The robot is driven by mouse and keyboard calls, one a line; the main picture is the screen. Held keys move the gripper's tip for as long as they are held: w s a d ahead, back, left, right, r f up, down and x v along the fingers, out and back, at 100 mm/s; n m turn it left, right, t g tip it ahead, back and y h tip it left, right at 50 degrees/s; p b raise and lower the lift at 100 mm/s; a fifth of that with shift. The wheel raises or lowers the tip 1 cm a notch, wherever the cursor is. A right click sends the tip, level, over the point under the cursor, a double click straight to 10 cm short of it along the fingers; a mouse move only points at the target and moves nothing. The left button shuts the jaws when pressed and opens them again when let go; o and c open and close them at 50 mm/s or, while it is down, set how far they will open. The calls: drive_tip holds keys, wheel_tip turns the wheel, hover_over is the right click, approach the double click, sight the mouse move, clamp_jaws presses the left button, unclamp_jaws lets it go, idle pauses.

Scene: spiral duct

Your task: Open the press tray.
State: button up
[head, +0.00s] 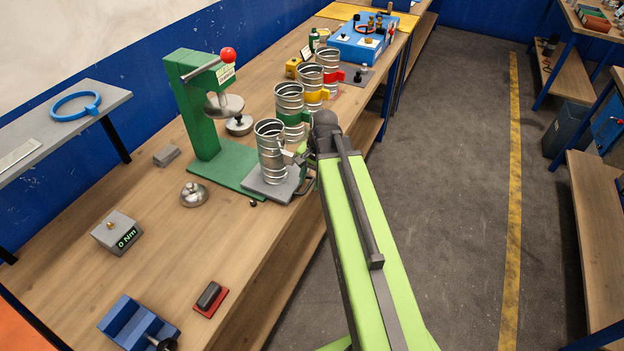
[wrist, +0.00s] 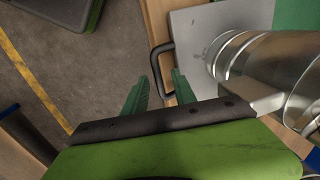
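The press tray (head: 284,194) is a flat grey plate at the foot of the green press (head: 203,110); it also shows in the wrist view (wrist: 200,28). A ribbed metal duct piece (head: 270,150) stands on it, large at the right of the wrist view (wrist: 270,68). The tray's dark handle (wrist: 154,62) sticks out from its front edge, over the bench edge. My gripper (wrist: 158,82) has its two green fingers apart, with nothing held. In the wrist view the handle bar appears between the fingers; I cannot tell whether it touches them.
Several more duct pieces with coloured bands (head: 290,105) stand in a row behind the tray. A metal knob-like part (head: 194,194) and a grey torque block (head: 117,232) lie on the bench to the left. The floor aisle (head: 450,200) at the right is clear.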

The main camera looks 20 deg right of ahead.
drive_tip(key=shift+r, duration=0.1)
wheel_tip(320, 180, up, 17)
drive_tip(key=s+d+p, duration=0.2)
drive_tip(key=p, duration=1.5)
drive_tip(key=shift+s, duration=0.2)
